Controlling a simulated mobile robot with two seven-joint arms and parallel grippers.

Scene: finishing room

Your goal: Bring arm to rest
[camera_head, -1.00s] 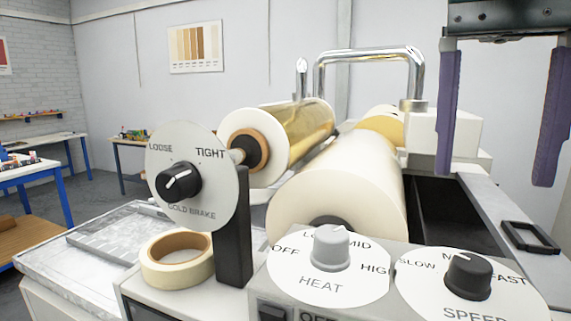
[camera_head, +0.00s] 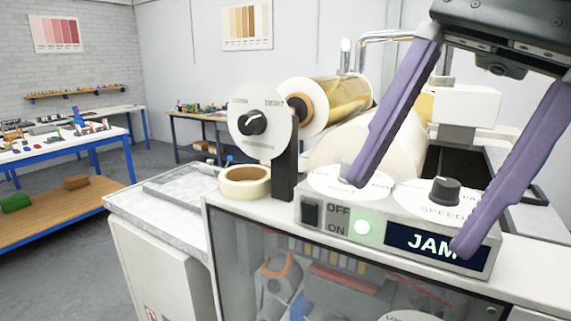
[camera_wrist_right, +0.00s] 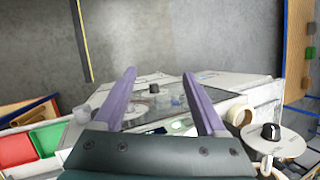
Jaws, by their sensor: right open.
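My right gripper (camera_head: 408,205) hangs in front of the foiling machine's control panel (camera_head: 315,225) in the head view. Its two purple fingers are wide apart with nothing between them. They cover part of the heat dial and of the display (camera_head: 415,242), which reads JAM. A green light (camera_head: 362,227) glows beside the OFF/ON switch (camera_head: 310,214). The speed knob (camera_head: 445,190) shows between the fingers. In the right wrist view the open fingers (camera_wrist_right: 160,98) reach over the machine. My left gripper is in neither view.
The brake dial (camera_head: 262,122) stands upright behind a tape roll (camera_head: 245,181). A gold foil roll (camera_head: 335,103) and a white roll lie behind the panel. A grey-topped cabinet (camera_head: 160,205) is at left. Blue-legged benches (camera_head: 70,152) stand farther left, with open floor between.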

